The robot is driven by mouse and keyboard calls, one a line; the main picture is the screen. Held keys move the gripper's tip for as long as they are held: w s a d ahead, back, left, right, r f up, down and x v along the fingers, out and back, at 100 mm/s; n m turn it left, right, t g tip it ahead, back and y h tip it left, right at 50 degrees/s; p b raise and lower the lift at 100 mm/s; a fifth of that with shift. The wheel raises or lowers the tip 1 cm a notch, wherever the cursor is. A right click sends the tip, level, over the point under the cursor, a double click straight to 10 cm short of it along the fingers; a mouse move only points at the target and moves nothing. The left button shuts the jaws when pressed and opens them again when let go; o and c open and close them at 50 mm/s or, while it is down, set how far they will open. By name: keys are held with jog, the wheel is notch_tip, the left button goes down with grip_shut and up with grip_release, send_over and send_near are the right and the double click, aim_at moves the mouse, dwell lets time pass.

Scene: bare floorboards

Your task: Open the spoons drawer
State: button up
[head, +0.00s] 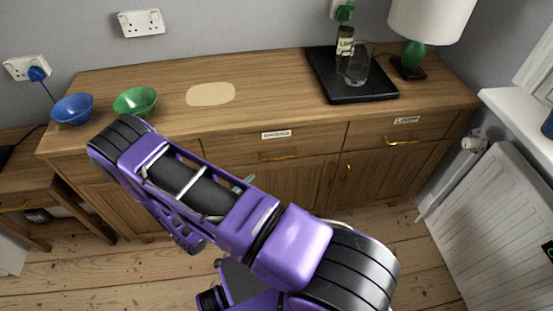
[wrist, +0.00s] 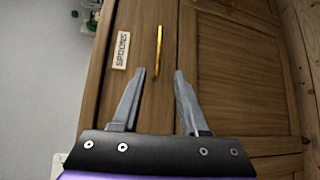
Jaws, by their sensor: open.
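The spoons drawer (wrist: 140,30) is a wooden drawer front in the wrist view, turned on its side, with a white SPOONS label (wrist: 122,50) and a golden bar handle (wrist: 158,50). It looks shut. My gripper (wrist: 159,74) is open and empty, its fingertips apart on either side of the handle's near end in the picture. I cannot tell whether they touch the drawer. A middle drawer (head: 225,147) with a blurred label (head: 276,134) and a golden handle (head: 278,155) shows there, shut.
The dresser top (head: 265,95) holds a blue bowl (head: 72,110), a green bowl (head: 135,103), a black tray (head: 330,85) with a bottle and glass, and a lamp (head: 414,55). A right drawer (head: 440,130) is shut. A radiator (head: 495,220) stands at the right.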

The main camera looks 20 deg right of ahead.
aim_at(278, 159)
jog(key=x, duration=1.5)
jog(key=shift+w+d, duration=0.25)
jog(key=shift+d, duration=0.05)
grip_shut()
jog(key=shift+r, duration=0.1)
dwell(0.5)
